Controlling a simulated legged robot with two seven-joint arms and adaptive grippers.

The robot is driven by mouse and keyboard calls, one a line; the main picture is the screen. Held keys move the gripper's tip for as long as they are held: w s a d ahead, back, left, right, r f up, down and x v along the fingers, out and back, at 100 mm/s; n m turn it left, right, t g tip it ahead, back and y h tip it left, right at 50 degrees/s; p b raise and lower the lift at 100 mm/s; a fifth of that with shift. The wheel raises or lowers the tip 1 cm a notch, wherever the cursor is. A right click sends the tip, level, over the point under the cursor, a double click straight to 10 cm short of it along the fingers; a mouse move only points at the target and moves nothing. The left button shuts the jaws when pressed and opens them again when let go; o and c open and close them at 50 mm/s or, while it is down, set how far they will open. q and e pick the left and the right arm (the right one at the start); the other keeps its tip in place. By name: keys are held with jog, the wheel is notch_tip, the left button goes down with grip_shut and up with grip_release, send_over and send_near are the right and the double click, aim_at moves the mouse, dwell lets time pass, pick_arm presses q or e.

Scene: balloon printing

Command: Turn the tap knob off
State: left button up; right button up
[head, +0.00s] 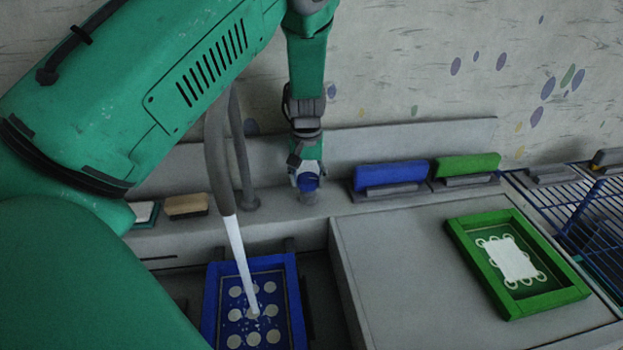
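The fingers hide part of the knob. The grey tap (216,150) stands to the left, partly hidden by my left arm. A white stream of water (238,255) runs from its spout into the sink. My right gripper is not in view.
A blue-framed screen with pale dots (210,300) lies in the sink under the stream. A green-framed screen (545,300) lies on the grey counter (390,270) at right. Blue (391,174) and green (467,164) squeegees and a tan block (186,205) rest on the ledge. A wire rack (590,215) stands far right.

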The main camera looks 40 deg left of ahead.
pick_arm(q)
jog(key=shift+w+a+f, duration=0.15)
jog(key=shift+a+f, duration=0.25)
jog(key=shift+a, duration=0.25)
jog(key=shift+w, duration=0.1)
jog(key=shift+d, duration=0.6)
jog(key=shift+a, duration=0.25)
jog(key=shift+d+r+m, duration=0.1)
jog(key=shift+d+m, duration=0.1)
jog(key=shift+m, duration=0.2)
jog(key=m+p, duration=0.2)
jog(key=shift+a+m, duration=0.1)
jog(key=shift+m, duration=0.3)
jog(key=m+p, duration=0.1)
jog(key=m, duration=0.3)
jog(key=shift+m+p, duration=0.3)
jog(key=shift+p, duration=0.1)
jog(key=m+p, duration=0.1)
jog(key=m, duration=0.5)
jog(key=shift+a+p, duration=0.1)
jog(key=shift+p, duration=0.25)
jog(key=shift+a+m, duration=0.1)
jog(key=shift+m, duration=1.1)
jog(key=shift+m+p, duration=0.35)
jog(key=shift+m, duration=0.35)
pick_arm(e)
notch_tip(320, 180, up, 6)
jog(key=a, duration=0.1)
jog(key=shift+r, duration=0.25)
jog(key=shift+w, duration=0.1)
